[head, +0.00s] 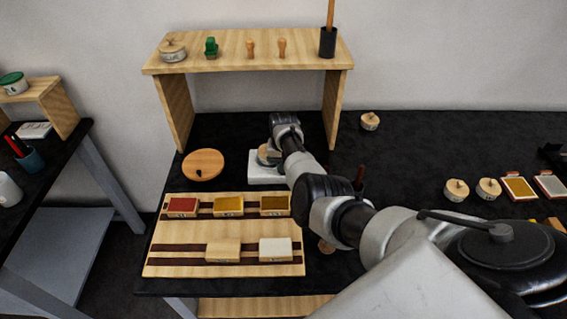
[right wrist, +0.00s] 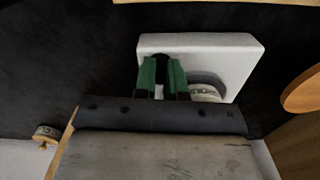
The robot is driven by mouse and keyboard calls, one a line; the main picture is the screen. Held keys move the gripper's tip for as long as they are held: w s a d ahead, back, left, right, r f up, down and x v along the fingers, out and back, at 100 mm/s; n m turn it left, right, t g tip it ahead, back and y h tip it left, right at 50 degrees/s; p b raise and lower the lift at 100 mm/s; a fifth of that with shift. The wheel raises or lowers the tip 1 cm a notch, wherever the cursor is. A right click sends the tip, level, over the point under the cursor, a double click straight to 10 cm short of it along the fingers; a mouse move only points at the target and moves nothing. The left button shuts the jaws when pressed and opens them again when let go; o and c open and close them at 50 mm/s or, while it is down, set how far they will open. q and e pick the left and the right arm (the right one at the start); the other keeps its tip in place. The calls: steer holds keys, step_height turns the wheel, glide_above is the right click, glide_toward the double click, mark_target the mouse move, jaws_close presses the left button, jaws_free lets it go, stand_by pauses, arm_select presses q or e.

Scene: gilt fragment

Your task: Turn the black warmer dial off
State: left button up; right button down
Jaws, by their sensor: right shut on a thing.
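The warmer is a low white block (head: 262,182) on the black tabletop, under the front edge of the wooden shelf. A labelled round pot with a wooden lid (head: 266,158) shows at its top, partly hidden by my right arm. In the right wrist view the white warmer (right wrist: 225,50) lies ahead of my right gripper (right wrist: 162,68). Its green fingers are close together over the warmer, shut on a small black part that looks like the dial (right wrist: 162,58). The dial's setting cannot be made out. The fingers are hidden in the head view. My left gripper is not in view.
A round wooden disc (head: 203,165) lies left of the warmer. A wooden rack (head: 180,239) with coloured blocks stands in front. The shelf (head: 225,58) rises behind, its legs close by. Small lidded pots (head: 456,190) and coloured pans (head: 518,188) lie to the right.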

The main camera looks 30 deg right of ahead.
steer(key=shift+r+n, duration=0.15)
steer(key=shift+n, duration=0.45)
steer(key=shift+w, duration=0.1)
steer(key=c, duration=1.5)
jaws_free()
steer(key=shift+r+p, duration=0.35)
steer(key=shift+r, duration=0.1)
step_height(320, 180, up, 10)
steer(key=shift+f, duration=0.1)
